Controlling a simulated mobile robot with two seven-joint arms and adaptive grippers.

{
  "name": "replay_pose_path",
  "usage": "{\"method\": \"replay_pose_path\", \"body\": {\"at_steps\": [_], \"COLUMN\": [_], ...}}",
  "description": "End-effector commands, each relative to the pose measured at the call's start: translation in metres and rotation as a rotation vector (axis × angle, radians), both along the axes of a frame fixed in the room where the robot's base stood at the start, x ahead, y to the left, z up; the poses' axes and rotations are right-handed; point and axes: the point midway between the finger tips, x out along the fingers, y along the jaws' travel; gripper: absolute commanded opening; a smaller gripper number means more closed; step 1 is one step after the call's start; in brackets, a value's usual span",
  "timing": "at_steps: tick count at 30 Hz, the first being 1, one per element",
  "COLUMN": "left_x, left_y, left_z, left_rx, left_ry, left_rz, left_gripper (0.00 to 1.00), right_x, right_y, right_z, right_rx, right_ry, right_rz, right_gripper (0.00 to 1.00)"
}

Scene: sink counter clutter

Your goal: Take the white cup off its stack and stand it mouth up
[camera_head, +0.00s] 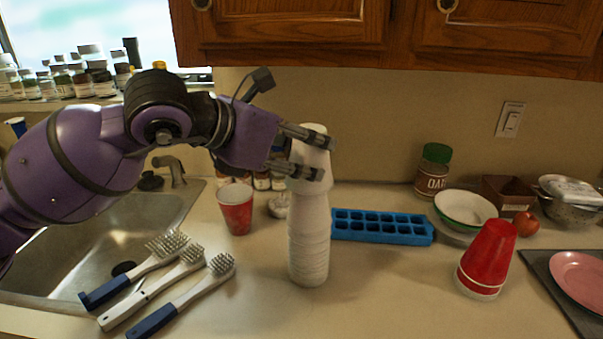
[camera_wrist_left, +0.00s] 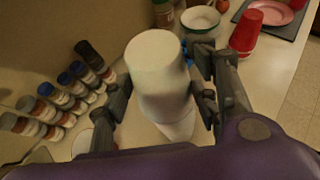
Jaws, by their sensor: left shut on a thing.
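A tall stack of white cups (camera_head: 308,240) stands upside down on the counter, with several rims showing in its lower part. My left gripper (camera_head: 326,160) is shut on the top white cup (camera_head: 308,152), with one finger on each side. In the left wrist view this cup (camera_wrist_left: 156,55) is mouth down, its closed base toward the camera. A narrower white cup (camera_wrist_left: 180,127) shows below its rim. A smooth length of cup wall shows under the held cup, which is still in line with the stack. I cannot tell whether they are fully apart. My right gripper is out of view.
A red cup (camera_head: 236,208) stands mouth up left of the stack. A blue ice tray (camera_head: 382,228) lies close at right. An upside-down red cup stack (camera_head: 487,258) stands farther right. Several brushes (camera_head: 180,275) lie by the sink (camera_head: 60,262). The front counter right of the stack is clear.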

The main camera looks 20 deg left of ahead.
Motion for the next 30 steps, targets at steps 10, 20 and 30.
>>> {"method": "replay_pose_path", "body": {"at_steps": [10,20,30], "left_x": [-0.001,-0.001,-0.001], "left_y": [0.000,0.000,0.000], "left_z": [0.053,0.080,0.108], "left_rx": [-0.001,-0.001,-0.002], "left_ry": [-0.003,-0.004,-0.003], "left_rz": [0.000,0.000,0.000], "left_gripper": [0.46,0.46,0.46], "right_x": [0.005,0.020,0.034], "right_y": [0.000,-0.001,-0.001], "right_z": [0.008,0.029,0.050], "right_rx": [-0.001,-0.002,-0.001], "right_ry": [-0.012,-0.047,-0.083], "right_rz": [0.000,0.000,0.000], "right_gripper": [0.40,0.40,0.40]}}
